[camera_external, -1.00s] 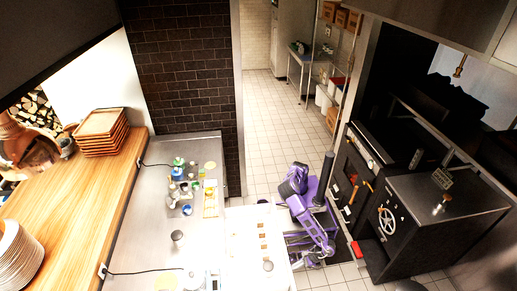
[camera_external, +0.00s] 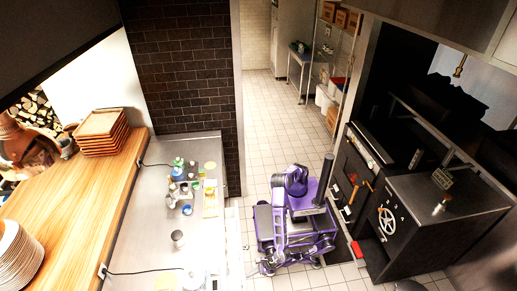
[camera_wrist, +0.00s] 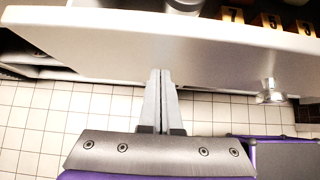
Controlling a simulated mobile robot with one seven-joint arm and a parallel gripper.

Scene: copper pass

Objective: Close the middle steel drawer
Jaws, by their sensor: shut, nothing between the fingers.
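The steel drawer (camera_external: 236,250) shows in the external view as a narrow pale strip standing out a little from the right side of the steel counter. In the wrist view its pale front (camera_wrist: 110,45) spans the picture, with a round knob (camera_wrist: 270,92) at the right. Part of its inside shows past the rim, with number tags (camera_wrist: 262,20). My gripper (camera_wrist: 160,74) is shut and empty, its fingertips at the lower edge of the front. Whether they touch it is unclear. In the external view my gripper (camera_external: 262,268) is small beside the drawer.
The steel counter (camera_external: 150,235) holds several bottles and cups (camera_external: 180,175) and a metal cup (camera_external: 178,239). A black oven (camera_external: 430,215) with a handwheel stands to the right. White tiled floor (camera_external: 262,120) lies open behind my base.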

